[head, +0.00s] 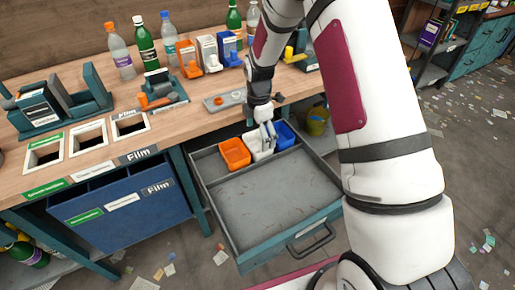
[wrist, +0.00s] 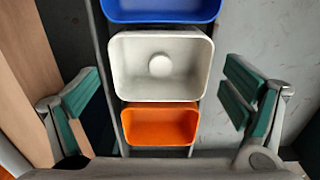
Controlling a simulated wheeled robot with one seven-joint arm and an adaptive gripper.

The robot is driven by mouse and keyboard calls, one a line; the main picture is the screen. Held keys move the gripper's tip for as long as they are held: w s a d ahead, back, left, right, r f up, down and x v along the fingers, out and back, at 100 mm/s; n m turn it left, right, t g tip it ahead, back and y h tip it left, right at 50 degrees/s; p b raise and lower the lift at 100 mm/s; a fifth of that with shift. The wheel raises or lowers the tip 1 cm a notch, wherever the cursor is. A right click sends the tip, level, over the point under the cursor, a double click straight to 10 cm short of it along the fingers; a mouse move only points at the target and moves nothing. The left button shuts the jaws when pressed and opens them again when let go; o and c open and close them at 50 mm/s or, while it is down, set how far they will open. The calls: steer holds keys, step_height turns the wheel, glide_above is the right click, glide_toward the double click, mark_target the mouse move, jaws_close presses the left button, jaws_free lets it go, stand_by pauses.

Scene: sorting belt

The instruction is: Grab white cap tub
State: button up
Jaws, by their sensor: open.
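The white tub (head: 258,153) stands in the open drawer, between the orange tub (head: 235,153) and the blue tub (head: 285,134). In the wrist view the white tub (wrist: 120,70) is in the middle, with a round white cap (wrist: 161,65) on its floor. The blue tub (wrist: 160,9) is above it and the orange tub (wrist: 160,126) below it. My gripper (head: 266,135) is over the white tub and hides part of it. In the wrist view my gripper (wrist: 166,103) is open, with one finger left and one right of the tubs, apart from them.
The drawer (head: 277,194) is pulled out, and its front part is empty. The wooden bench (head: 155,125) borders it, with a grey tray (head: 222,101), several bottles and small coloured dispensers on top. A blue bin (head: 123,213) stands under the labelled holes.

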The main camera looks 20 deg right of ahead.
mark_target(258, 146)
steer(key=shift+f, duration=1.4)
steer(key=c, duration=0.6)
steer(key=shift+r, duration=0.1)
